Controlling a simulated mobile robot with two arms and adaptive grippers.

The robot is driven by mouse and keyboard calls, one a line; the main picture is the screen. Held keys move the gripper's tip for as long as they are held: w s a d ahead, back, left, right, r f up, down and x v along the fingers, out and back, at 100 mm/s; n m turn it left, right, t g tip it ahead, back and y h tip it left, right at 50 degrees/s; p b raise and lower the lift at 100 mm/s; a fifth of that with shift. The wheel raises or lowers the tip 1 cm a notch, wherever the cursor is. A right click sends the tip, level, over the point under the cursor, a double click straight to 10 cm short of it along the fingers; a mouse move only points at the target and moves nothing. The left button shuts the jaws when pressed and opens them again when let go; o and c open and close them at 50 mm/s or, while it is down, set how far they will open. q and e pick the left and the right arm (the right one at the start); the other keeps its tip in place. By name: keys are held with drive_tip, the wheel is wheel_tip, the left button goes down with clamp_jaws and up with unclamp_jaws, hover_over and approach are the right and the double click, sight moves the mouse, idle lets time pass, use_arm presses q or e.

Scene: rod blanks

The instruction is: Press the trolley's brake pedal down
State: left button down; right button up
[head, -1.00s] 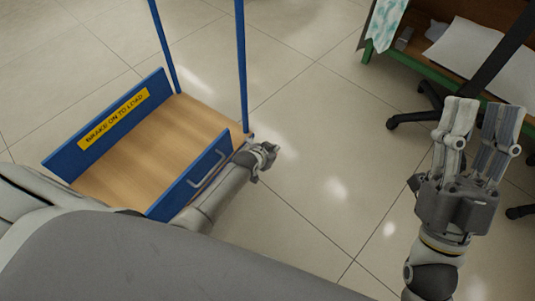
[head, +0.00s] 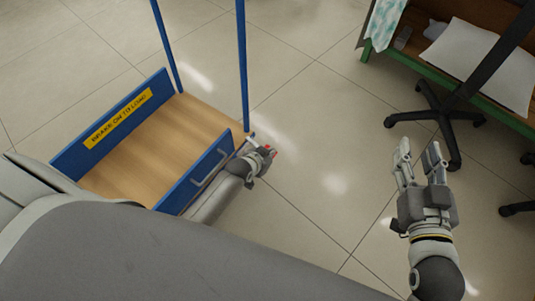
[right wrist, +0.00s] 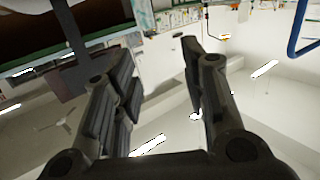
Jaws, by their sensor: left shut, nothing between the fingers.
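The trolley has a wooden deck (head: 175,135), blue end boards and blue uprights. A yellow label (head: 118,118) on its far-left board reads "BRAKE ON TO LOAD". My left gripper (head: 270,155) is shut and empty, low beside the trolley's near right corner. Small red patches (head: 267,147) show at its fingers; they may be the brake pedal, mostly hidden by the gripper. I cannot tell whether the fingers touch it or how far down it is. My right gripper (head: 418,152) is open and empty above the floor at right; its spread fingers also show in the right wrist view (right wrist: 155,55).
A black chair base (head: 437,115) stands beyond my right gripper. A green-edged wooden bench (head: 440,75) with white sheets (head: 480,62) is at the upper right. The tiled floor between trolley and chair is clear.

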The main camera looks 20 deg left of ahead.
drive_tip(key=shift+s+d+f+g+h, duration=0.2)
drive_tip(key=shift+f+g, duration=0.25)
drive_tip(key=shift+f, duration=0.2)
drive_tip(key=shift+s+d+f+g+h, duration=0.1)
drive_tip(key=shift+s+f+g, duration=0.05)
drive_tip(key=shift+f+g, duration=0.4)
drive_tip(key=shift+f, duration=0.1)
